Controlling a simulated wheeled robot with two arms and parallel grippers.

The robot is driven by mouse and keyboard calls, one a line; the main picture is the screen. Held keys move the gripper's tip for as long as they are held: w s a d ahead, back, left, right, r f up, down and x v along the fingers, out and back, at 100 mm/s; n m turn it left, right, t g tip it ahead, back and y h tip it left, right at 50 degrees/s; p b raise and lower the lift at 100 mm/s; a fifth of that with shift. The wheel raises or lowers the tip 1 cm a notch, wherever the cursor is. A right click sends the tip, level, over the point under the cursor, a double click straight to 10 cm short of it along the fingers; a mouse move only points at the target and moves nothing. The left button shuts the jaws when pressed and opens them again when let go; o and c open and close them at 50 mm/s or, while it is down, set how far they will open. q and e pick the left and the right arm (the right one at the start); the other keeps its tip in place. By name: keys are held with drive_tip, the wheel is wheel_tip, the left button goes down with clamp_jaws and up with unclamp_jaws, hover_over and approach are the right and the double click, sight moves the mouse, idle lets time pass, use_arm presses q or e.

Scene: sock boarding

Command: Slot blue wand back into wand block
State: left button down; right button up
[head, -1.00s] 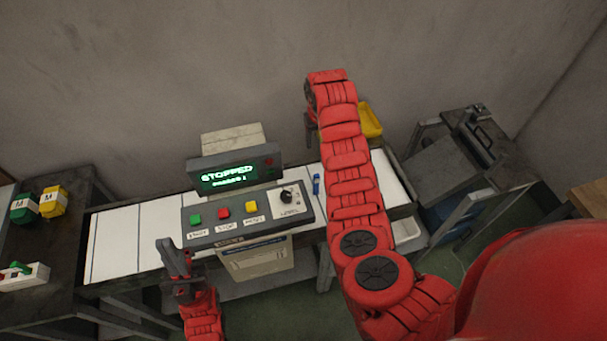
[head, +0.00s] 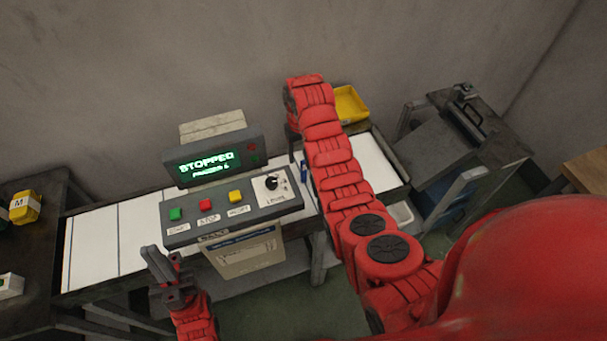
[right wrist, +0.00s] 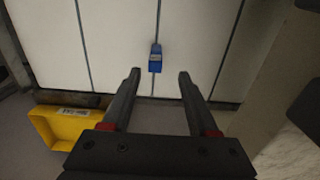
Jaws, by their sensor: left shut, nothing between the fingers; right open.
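The blue wand (right wrist: 156,58) lies on the white belt in the right wrist view, ahead of and between my right fingertips. In the head view a sliver of it (head: 304,171) shows beside my right arm. My right gripper (right wrist: 160,74) is open and empty, with the wand apart from both fingers. In the head view my right arm mostly hides this gripper. My left gripper (head: 162,263) is shut and empty in front of the conveyor's left part. A white block with a green top piece (head: 10,285), probably the wand block, is cut off at the left edge.
The control panel (head: 235,208) and its screen reading STOPPED (head: 207,166) stand over the white belt (head: 92,245). A yellow bin (head: 351,104) is behind my right arm and also shows in the right wrist view (right wrist: 66,125). A yellow M-marked item (head: 25,206) sits on the left table.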

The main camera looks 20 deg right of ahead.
sight(304, 162)
drive_tip(key=shift+f, duration=0.15)
drive_tip(key=f+p, duration=0.3)
drive_tip(key=shift+s+d+f, duration=0.15)
drive_tip(key=shift+d+f, duration=0.2)
drive_tip(key=shift+f, duration=0.7)
clamp_jaws()
